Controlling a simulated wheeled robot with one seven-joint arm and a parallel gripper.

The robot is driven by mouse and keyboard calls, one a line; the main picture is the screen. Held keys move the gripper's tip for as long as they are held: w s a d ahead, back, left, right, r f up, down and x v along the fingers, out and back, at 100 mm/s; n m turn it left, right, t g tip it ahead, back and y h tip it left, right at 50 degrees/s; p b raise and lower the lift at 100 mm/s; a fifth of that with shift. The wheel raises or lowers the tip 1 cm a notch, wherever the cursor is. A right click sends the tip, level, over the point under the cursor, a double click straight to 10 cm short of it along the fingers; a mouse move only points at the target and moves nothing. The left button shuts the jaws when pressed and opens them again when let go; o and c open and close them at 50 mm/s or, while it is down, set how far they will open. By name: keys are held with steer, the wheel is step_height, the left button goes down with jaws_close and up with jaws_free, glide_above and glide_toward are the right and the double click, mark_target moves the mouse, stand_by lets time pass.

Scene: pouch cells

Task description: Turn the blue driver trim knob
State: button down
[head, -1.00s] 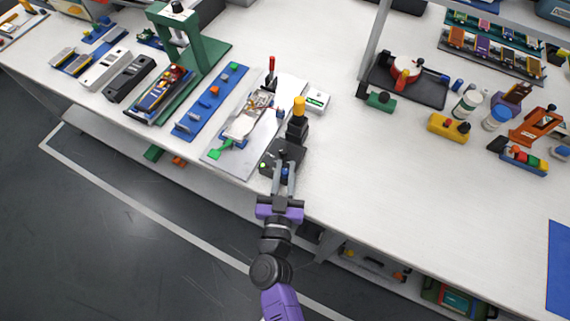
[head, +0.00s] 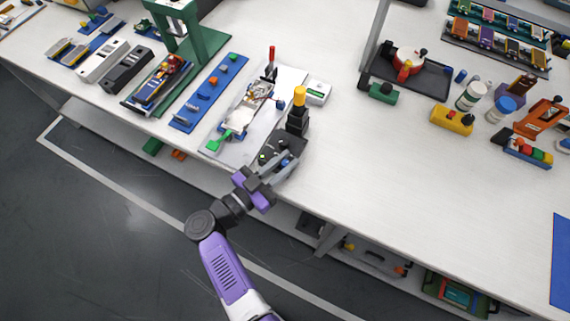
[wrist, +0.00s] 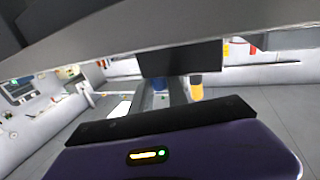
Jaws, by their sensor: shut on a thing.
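The driver stands near the front edge of the table, with a dark base (head: 270,153), a black post (head: 297,120) and a yellow cap (head: 299,96). My gripper (head: 287,162) reaches over the base from the front left, its grey fingers low at the base's right part. The blue trim knob (wrist: 158,83) shows small between the fingers in the wrist view, and the gripper is shut on it.
A light tray (head: 230,150) with a pouch cell and a green tab lies left of the driver. A small white box (head: 318,91) stands behind it. A yellow block (head: 452,120) and bottles are farther right. The table between is clear.

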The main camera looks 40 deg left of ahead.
steer(key=shift+h, duration=0.4)
steer(key=c, duration=1.3)
jaws_free()
steer(key=shift+s+a+b, duration=0.2)
steer(key=shift+s+b, duration=0.05)
steer(key=shift+s, duration=1.05)
steer(key=shift+s+a+b, duration=0.15)
steer(key=shift+s+b, duration=0.05)
steer(key=shift+s, duration=1.1)
steer(key=shift+s+a+b, duration=0.2)
steer(key=shift+s+b, duration=0.05)
steer(key=shift+s, duration=1.05)
steer(key=shift+m, duration=0.3)
